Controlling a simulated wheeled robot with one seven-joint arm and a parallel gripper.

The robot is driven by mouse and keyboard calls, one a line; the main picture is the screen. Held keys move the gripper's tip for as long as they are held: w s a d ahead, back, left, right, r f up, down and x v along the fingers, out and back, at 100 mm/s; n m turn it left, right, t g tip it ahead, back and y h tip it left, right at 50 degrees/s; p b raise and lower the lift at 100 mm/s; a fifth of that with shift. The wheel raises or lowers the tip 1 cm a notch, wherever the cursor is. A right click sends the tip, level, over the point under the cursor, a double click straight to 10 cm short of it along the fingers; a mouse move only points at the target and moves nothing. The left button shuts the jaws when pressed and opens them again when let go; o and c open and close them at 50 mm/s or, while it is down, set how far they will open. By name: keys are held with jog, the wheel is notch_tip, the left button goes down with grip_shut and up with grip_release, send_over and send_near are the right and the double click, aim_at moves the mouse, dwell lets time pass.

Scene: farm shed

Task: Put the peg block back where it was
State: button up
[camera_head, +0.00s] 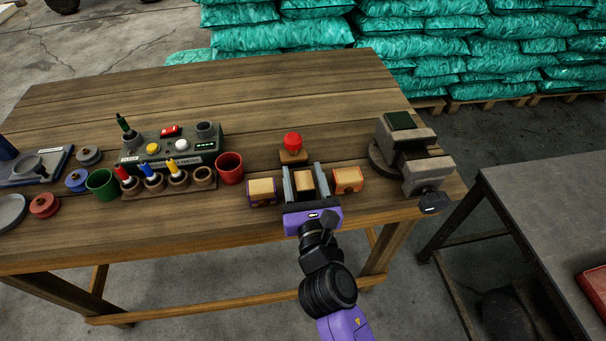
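My gripper (304,180) reaches over the near edge of the wooden table, its two grey fingers pointing away from me. A small block with a tan top and dark front (304,184) is between the fingers. I cannot tell whether both fingers touch it. A tan block with a purple side (262,191) is just left of my gripper, and a tan block with an orange side (348,180) is just right. A red ball (292,141) sits on a small wooden base (293,158) behind the fingers. Which of these is the peg block is not clear from this view.
A vise (410,155) stands at the table's right end. Left are a red cup (230,168), a green cup (102,184), a wooden rack with coloured handles (160,188) and a grey button box (190,150). The table's back (250,85) is clear. A dark metal table (540,210) stands right.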

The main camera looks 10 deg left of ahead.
dwell(0.3)
jog(key=shift+s+r, duration=0.1)
jog(key=shift+r, duration=0.1)
jog(key=v, duration=1.2)
jog(key=shift+b, duration=0.3)
